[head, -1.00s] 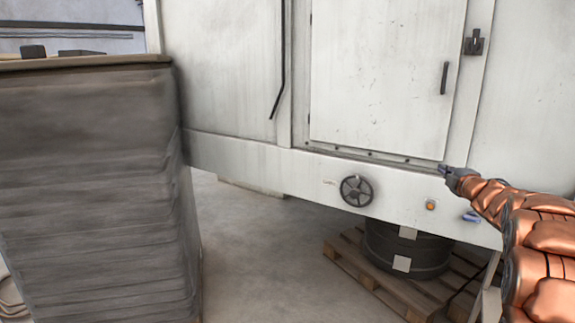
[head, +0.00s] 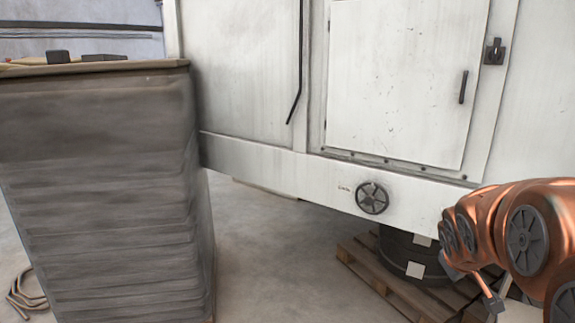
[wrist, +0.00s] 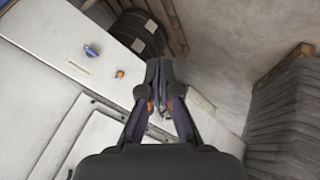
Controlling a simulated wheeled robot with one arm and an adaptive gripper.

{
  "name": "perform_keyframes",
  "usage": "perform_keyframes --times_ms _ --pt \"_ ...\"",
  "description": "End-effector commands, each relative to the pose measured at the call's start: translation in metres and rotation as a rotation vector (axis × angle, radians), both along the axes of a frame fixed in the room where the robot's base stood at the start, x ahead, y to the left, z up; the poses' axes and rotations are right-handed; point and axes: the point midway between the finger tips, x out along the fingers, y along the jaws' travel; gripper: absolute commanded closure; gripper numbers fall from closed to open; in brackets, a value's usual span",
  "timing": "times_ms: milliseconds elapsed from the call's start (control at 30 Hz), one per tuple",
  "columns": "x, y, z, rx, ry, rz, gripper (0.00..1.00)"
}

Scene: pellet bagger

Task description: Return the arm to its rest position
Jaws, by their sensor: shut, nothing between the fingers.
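My arm (head: 530,235) is bent at the right edge of the head view, in front of the white machine's lower right part. My gripper (wrist: 159,68) shows in the wrist view with its two dark fingers together and nothing between them. It points past the machine's front towards the floor, and I see it touching nothing. In the head view I cannot make out the fingers clearly.
The white machine (head: 405,85) has a handwheel (head: 372,198) on its lower beam. A dark drum (head: 400,252) stands on a wooden pallet (head: 365,270) beneath. A tall grey stack (head: 100,190) stands at left. Bare floor (head: 270,260) lies between stack and pallet.

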Motion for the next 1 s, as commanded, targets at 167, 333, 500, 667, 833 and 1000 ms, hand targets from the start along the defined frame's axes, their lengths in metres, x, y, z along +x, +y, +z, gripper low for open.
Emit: perform_keyframes --times_ms 167,333,500,667,833,1000 --pt "-0.087 0.058 -0.028 0.157 0.172 -0.088 1.00" --pt "-0.175 0.111 -0.051 0.285 0.354 -0.157 1.00" --pt "-0.251 0.152 -0.063 0.375 0.521 -0.202 1.00" --pt "-0.294 0.173 -0.067 0.416 0.620 -0.224 1.00" --pt "-0.306 0.179 -0.068 0.428 0.646 -0.231 1.00" --pt "-0.305 0.178 -0.068 0.427 0.646 -0.231 1.00"
